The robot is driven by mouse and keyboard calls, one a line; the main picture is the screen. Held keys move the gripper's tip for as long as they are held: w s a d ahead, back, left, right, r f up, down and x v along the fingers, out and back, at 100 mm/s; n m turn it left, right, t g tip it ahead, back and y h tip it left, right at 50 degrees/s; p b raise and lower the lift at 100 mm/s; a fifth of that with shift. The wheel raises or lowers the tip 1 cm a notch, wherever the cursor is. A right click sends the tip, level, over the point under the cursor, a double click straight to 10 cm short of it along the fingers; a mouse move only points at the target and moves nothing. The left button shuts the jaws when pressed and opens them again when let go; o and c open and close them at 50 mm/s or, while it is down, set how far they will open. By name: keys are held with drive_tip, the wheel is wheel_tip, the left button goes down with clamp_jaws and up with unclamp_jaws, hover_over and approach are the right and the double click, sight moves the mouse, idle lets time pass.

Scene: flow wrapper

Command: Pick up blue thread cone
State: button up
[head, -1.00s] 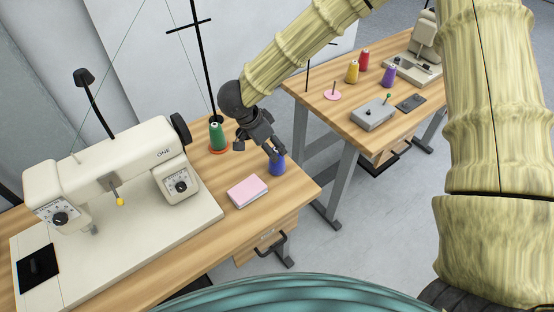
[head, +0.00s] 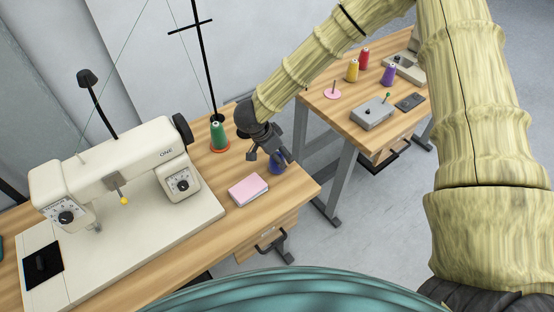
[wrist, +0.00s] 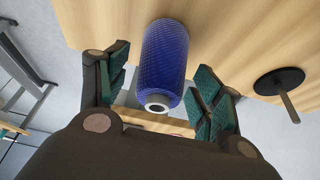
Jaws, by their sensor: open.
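The blue thread cone (head: 277,167) stands on the near sewing table by its right edge, partly hidden behind my gripper in the head view. In the wrist view the blue thread cone (wrist: 165,62) lies between the two fingers, with its pale top end toward the palm. My gripper (head: 274,157) is open around the cone; in the wrist view the gripper's green-padded fingers (wrist: 163,88) stand to either side of it, with a visible gap on each side.
A pink notebook (head: 248,189) lies in front of the cone. A green thread cone (head: 219,136) stands on a spindle base to the left. The cream sewing machine (head: 115,180) fills the table's left. A second table (head: 345,122) stands behind, right.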

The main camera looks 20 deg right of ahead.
drive_tip(key=c, duration=1.1)
drive_tip(key=shift+r, duration=0.1)
